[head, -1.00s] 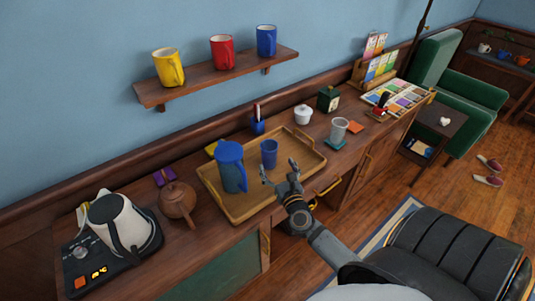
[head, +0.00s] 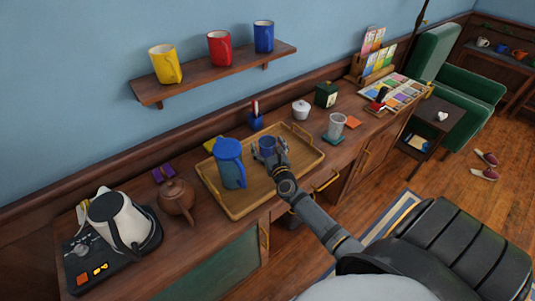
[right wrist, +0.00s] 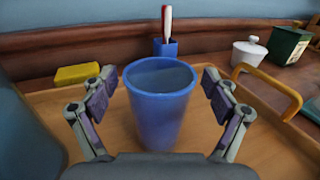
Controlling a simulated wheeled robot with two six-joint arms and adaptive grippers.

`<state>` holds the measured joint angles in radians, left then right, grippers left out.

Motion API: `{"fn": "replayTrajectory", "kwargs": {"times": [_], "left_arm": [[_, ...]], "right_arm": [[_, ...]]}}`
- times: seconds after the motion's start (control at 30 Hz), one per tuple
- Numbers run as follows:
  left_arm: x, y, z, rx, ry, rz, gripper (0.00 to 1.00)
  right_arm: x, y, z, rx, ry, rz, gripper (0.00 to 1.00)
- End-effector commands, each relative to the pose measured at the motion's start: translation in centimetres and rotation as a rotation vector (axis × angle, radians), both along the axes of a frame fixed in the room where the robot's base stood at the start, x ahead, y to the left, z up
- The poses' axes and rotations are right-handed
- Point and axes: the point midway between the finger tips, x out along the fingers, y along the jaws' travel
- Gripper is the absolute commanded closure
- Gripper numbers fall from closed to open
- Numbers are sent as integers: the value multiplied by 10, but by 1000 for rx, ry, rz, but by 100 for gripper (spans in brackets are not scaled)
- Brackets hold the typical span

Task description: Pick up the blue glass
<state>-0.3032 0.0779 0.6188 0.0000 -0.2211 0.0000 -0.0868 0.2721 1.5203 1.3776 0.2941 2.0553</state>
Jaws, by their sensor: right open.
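The blue glass (head: 267,145) stands upright on the wooden tray (head: 246,206), to the right of a blue pitcher (head: 230,168). My right gripper (head: 267,151) is at the glass in the head view and partly covers it. In the right wrist view, the glass (right wrist: 160,104) stands between the two open fingers of my right gripper (right wrist: 160,92). A gap shows between the glass and each finger, so they do not appear to touch it. My left gripper is not in view.
A teapot (head: 176,199) and a kettle (head: 122,221) stand left of the tray. A clear glass (head: 336,125) and a white lidded pot (head: 301,109) stand to its right. A blue holder (right wrist: 165,48) and yellow sponge (right wrist: 77,74) are behind the glass.

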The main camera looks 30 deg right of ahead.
Motion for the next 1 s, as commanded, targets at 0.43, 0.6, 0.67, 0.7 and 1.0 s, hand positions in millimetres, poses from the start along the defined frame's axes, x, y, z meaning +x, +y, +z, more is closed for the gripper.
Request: {"fn": "replayTrajectory", "kwargs": {"times": [0.43,0.6,0.67,0.7,1.0], "left_arm": [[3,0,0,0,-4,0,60],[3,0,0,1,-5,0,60],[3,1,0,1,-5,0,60],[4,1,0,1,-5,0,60],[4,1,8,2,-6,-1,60]], "right_arm": [[0,0,0,0,0,0,71],[0,0,0,0,0,0,94],[0,0,1,0,-1,0,99],[0,0,1,0,-1,0,99],[0,0,13,-1,-2,0,99]]}}
